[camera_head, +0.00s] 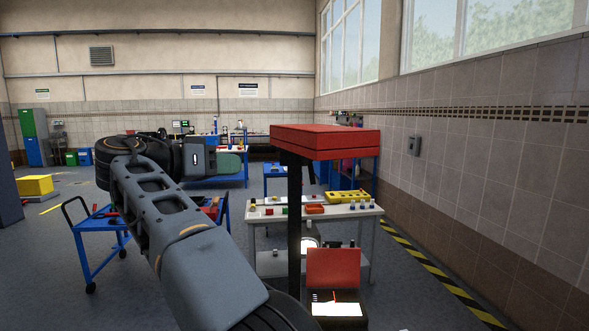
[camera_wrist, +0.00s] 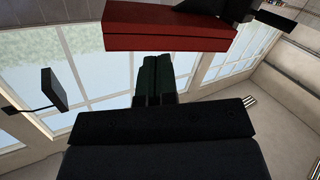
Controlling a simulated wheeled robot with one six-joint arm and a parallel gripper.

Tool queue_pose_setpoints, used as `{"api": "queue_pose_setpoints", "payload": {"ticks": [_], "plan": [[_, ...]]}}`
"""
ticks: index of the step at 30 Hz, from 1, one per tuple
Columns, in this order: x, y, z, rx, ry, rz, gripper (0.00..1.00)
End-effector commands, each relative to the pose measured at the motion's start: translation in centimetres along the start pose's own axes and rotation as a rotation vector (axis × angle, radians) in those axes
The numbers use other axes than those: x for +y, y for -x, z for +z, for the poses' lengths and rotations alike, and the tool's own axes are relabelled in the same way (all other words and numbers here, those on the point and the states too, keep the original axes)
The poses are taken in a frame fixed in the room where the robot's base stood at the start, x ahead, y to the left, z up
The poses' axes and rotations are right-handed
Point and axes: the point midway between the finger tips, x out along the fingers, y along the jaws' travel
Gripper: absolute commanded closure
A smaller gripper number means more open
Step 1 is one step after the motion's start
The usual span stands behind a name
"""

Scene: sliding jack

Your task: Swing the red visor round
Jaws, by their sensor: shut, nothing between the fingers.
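A thick red slab (camera_head: 325,141) sits level on top of a black upright post (camera_head: 294,215), right of my arm in the head view. A smaller red panel (camera_head: 333,267) stands upright behind a black box with a lit face (camera_head: 338,309), low in the head view. I cannot tell for certain which red part is the visor. In the wrist view a red block (camera_wrist: 165,30) lies above and beyond my gripper (camera_wrist: 157,62), apart from it. The fingers are together and empty.
A white worktable (camera_head: 345,211) with small coloured parts and a yellow tray stands behind the post. A blue cart (camera_head: 92,240) is at left. The tiled wall (camera_head: 480,170) runs along the right, with striped floor tape (camera_head: 430,265) beside it. Open floor lies far left.

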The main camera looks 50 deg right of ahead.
Motion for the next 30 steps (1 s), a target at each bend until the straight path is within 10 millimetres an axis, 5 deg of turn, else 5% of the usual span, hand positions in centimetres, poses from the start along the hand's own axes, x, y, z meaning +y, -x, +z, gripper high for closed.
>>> {"api": "queue_pose_setpoints", "payload": {"ticks": [7,17,24,30], "plan": [[2.0,1.3,-1.6,0.086,-0.297,0.207,1.00],[2.8,0.6,-3.1,0.105,-0.340,0.235,1.00],[3.4,-0.8,-2.9,0.100,-0.339,0.237,1.00],[4.3,-5.2,-2.3,0.099,-0.341,0.241,1.00]]}}
